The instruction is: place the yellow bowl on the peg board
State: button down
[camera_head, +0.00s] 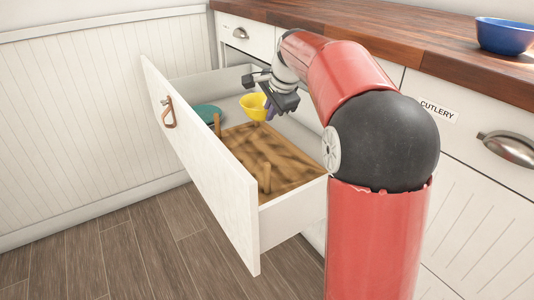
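The yellow bowl (252,107) is at my gripper (266,103), over the far part of the open drawer, slightly tilted. My gripper points down at the bowl's right rim and appears shut on it; the fingertips are small and partly hidden. The peg board (285,160) is a brown wooden board with upright pegs, lying in the drawer. The bowl is at the board's far edge in the picture; I cannot tell how high above it.
A teal plate (206,112) lies in the drawer left of the bowl. The drawer's tall white front (205,160) and side walls surround the board. A blue bowl (506,36) stands on the wooden counter (430,45) above.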

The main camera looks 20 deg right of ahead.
notch_tip(320, 180, down, 13)
jog(key=shift+r+b, duration=0.2)
jog(key=shift+b, duration=1)
jog(key=shift+f, duration=0.2)
jog(key=c, duration=1.6)
grip_release()
jog(key=shift+c, duration=0.2)
jog(key=shift+r, duration=0.25)
jog(key=p+v, duration=0.2)
jog(key=v, duration=1)
